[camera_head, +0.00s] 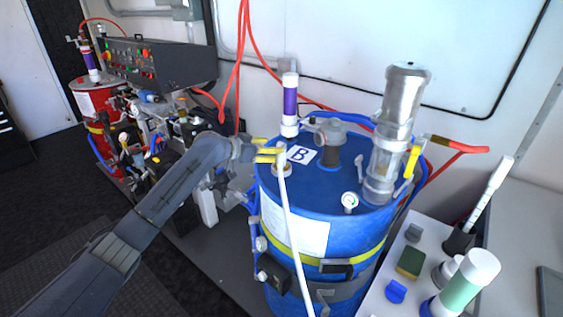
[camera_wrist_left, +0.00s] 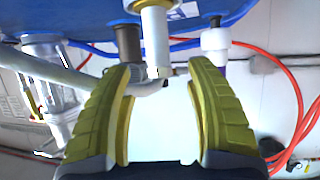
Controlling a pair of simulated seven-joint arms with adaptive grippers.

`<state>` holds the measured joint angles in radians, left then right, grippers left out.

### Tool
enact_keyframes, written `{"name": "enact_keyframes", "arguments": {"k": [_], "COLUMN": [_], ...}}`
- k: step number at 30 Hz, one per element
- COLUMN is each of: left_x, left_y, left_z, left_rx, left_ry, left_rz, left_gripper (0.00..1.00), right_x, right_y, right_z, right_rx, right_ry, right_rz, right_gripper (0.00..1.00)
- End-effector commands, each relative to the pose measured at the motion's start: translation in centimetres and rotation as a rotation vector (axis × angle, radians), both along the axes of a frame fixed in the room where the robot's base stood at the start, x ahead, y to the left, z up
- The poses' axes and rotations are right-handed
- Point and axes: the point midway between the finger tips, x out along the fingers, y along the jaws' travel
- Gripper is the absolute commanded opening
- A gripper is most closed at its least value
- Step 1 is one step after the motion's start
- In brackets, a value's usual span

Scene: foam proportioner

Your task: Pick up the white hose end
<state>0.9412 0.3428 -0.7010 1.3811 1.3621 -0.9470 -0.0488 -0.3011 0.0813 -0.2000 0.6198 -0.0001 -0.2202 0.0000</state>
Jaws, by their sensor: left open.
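The white hose (camera_head: 292,230) hangs down the front of the blue drum (camera_head: 330,190) marked B. Its upper end (camera_head: 281,158) meets a fitting on the lid's left side, beside the yellow fingers. My left gripper (camera_head: 270,155) is open at this end. In the left wrist view, the open fingers of my left gripper (camera_wrist_left: 160,75) stand on either side of a white upright tube (camera_wrist_left: 156,40) and a bent hose piece (camera_wrist_left: 148,86). I cannot tell whether either finger touches it. My right gripper is out of view.
A purple-and-white cylinder (camera_head: 290,100) stands behind the gripper on the lid, with a metal pump (camera_head: 395,130) farther right. Red hoses (camera_head: 238,70) hang behind. A white shelf (camera_head: 425,240) with small items is at right, and machinery (camera_head: 150,110) is at left.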

Motion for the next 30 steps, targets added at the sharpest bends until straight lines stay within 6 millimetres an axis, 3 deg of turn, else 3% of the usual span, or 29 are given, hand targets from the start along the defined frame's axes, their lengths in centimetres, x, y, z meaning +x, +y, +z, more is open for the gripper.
{"name": "enact_keyframes", "arguments": {"k": [18,30], "left_x": [3.0,3.3], "left_y": [-3.6,-4.0], "left_z": [-2.0,-2.2], "left_rx": [-0.002,-0.001], "left_ry": [0.000,-0.001], "left_rz": [-0.001,0.000], "left_gripper": [0.55,0.57], "right_x": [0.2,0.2], "right_y": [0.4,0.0], "right_z": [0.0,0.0], "right_rx": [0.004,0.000], "right_ry": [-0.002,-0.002], "right_rz": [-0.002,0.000], "right_gripper": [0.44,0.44]}}
